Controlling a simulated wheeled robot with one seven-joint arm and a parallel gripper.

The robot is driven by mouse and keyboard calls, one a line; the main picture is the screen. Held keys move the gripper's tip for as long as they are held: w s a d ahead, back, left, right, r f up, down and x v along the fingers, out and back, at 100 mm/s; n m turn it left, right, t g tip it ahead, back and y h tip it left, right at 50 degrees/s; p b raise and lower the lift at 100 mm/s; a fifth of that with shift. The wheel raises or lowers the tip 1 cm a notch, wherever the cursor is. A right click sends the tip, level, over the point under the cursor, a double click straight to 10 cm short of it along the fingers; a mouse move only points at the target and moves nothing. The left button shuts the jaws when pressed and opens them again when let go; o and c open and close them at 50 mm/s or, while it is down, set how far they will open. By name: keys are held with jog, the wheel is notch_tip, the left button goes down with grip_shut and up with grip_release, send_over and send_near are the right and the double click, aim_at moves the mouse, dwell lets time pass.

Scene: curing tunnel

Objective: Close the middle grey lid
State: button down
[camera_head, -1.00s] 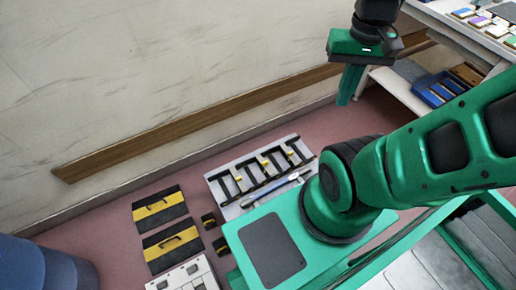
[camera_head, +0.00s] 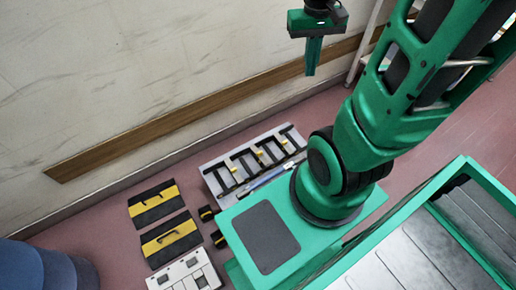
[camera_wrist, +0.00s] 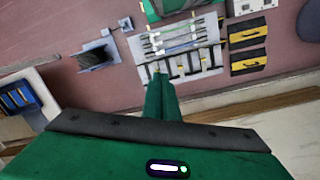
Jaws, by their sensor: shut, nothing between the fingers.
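My gripper (camera_head: 310,72) hangs in the air near the wall in the head view, its green fingers together and empty. In the wrist view my gripper (camera_wrist: 161,78) points toward a grey rack panel on the floor, well apart from it. A grey box-like piece (camera_wrist: 97,56) with a dark face lies on the floor left of that panel in the wrist view. Small grey pieces sit just beside it. I cannot tell whether any of these is the middle grey lid. I cannot make out a row of grey lids in the head view.
The grey rack panel (camera_head: 212,172) with black bars lies along the wall. Two black-and-yellow cases (camera_head: 155,203) and a white box (camera_head: 184,275) are left of it. A blue round container (camera_head: 40,268) stands at the lower left. A shelf with blue bins (camera_wrist: 18,100) shows in the wrist view.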

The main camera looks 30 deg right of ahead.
jog(key=w+f+n, duration=0.3)
jog(key=w+f, duration=1.1)
jog(key=f, duration=0.3)
jog(key=n+g, duration=0.1)
jog(key=n, duration=0.1)
send_near(262, 158)
jog(key=f, duration=0.2)
jog(key=w+f, duration=0.1)
jog(key=f, duration=0.1)
jog(key=shift+w+d+f, duration=0.15)
jog(key=shift+d, duration=0.05)
jog(key=shift+s+f, duration=0.9)
jog(key=shift+r, duration=0.1)
